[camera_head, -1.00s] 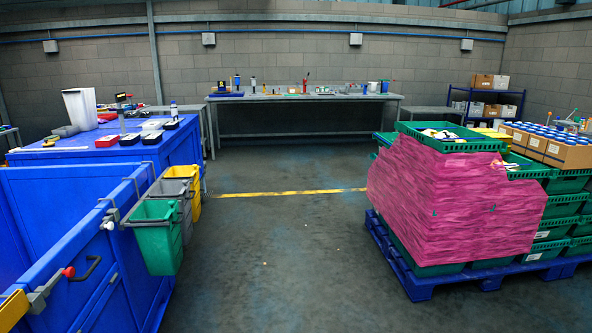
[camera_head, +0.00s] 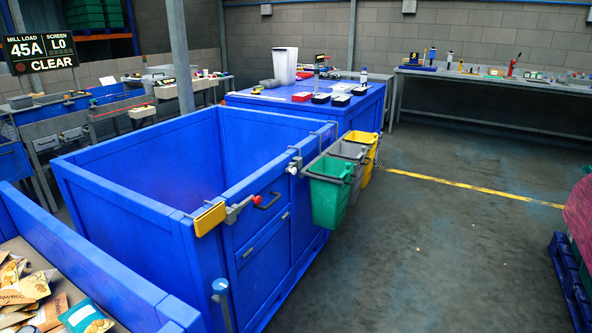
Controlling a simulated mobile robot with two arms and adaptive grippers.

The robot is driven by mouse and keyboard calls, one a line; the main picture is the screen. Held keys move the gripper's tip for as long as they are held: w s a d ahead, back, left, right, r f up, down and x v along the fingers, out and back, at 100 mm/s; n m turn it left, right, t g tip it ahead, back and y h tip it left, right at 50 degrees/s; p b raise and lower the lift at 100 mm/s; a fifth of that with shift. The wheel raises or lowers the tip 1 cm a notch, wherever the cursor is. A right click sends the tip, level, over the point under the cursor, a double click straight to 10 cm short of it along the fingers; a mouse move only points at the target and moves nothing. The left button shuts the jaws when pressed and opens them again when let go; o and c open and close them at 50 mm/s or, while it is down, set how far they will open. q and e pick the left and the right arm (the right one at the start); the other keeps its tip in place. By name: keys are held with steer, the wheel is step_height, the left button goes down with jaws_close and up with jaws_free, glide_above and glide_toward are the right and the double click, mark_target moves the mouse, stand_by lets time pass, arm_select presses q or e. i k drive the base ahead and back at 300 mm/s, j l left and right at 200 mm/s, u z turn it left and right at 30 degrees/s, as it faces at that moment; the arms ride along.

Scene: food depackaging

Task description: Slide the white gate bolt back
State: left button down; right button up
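A small white knob (camera_head: 292,170) sits with a grey fitting on the top right edge of the large open blue bin (camera_head: 130,147), beside the hanging tubs. It looks like the white bolt, but it is too small to tell its exact position. A red-tipped grey latch (camera_head: 236,208) with a yellow block (camera_head: 209,218) is on the same edge, nearer to me. Neither of my grippers is in view.
Green (camera_head: 329,204), grey and yellow tubs hang on the bin's outer right side. A bin of food packets (camera_head: 100,268) stands at the lower left. A blue table (camera_head: 370,106) with trays stands behind.

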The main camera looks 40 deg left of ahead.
mark_target(290, 168)
steer(key=i+j+u, duration=0.1)
steer(key=i, duration=0.45)
steer(key=i+j+u, duration=0.15)
steer(key=i+j, duration=0.15)
steer(key=i, duration=0.3)
steer(key=i+j+u, duration=0.1)
steer(key=i, duration=0.5)
